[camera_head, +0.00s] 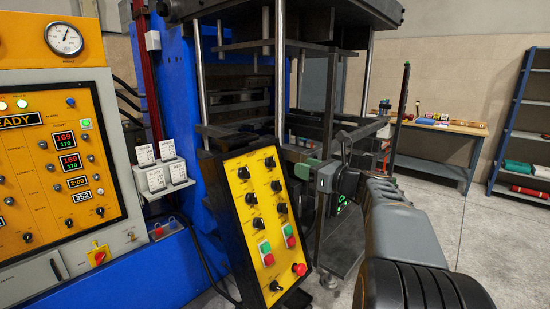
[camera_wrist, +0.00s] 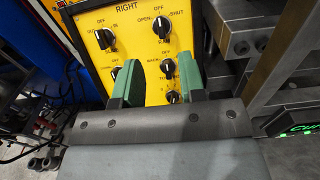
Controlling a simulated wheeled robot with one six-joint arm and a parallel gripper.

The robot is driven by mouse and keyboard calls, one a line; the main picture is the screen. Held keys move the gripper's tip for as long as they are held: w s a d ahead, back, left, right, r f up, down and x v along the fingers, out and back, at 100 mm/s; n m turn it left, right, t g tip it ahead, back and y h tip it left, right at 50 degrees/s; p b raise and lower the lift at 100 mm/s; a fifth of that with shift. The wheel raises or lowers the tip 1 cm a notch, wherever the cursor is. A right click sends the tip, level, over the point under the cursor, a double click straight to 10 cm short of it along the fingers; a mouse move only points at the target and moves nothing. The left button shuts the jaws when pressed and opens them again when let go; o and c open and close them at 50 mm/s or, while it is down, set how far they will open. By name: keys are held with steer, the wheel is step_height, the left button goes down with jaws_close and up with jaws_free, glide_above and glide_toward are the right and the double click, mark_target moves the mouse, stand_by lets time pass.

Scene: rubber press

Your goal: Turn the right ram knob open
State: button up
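The yellow control panel (camera_head: 262,215) stands in front of the press, with two columns of black knobs. In the wrist view its upper part reads RIGHT. The knob marked OPEN, OFF and SHUT (camera_wrist: 160,37) is at upper right there; its pointer looks roughly upright, toward OFF. I take it as the right ram knob, though no ram label is readable. My gripper (camera_wrist: 154,62) has its green fingers apart and nothing between them is gripped. Its tips lie below that knob in the picture. In the head view my gripper (camera_head: 304,168) is at the panel's right edge.
Left of the knob is an OUT, OFF and IN knob (camera_wrist: 106,38). Lower knobs (camera_wrist: 168,67) show between the fingers. Metal press framing (camera_wrist: 270,60) stands close on the right. A workbench (camera_head: 436,150) and shelf (camera_head: 525,120) are farther back; open floor lies before them.

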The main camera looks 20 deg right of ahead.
mark_target(273, 160)
steer(key=p+x, duration=0.2)
steer(key=x, duration=0.9)
steer(key=shift+w+a, duration=0.2)
steer(key=shift+w, duration=0.05)
steer(key=shift+c, duration=0.4)
steer(key=c, duration=0.5)
steer(key=shift+f+n, duration=0.15)
steer(key=shift+n, duration=0.35)
steer(key=n+g+y+b, duration=0.1)
steer(key=n+b, duration=0.1)
steer(key=n, duration=0.1)
steer(key=shift+s+a+f+n, duration=0.1)
steer(key=shift+n, duration=0.2)
steer(key=shift+s+a+n+g+y+b, duration=0.1)
steer(key=shift+n+g+y+b, duration=0.5)
steer(key=shift+n, duration=1.05)
steer(key=shift+s+a+n+g+y+b, duration=0.1)
steer(key=shift+n+g+y+b, duration=0.45)
steer(key=shift+n, duration=1.1)
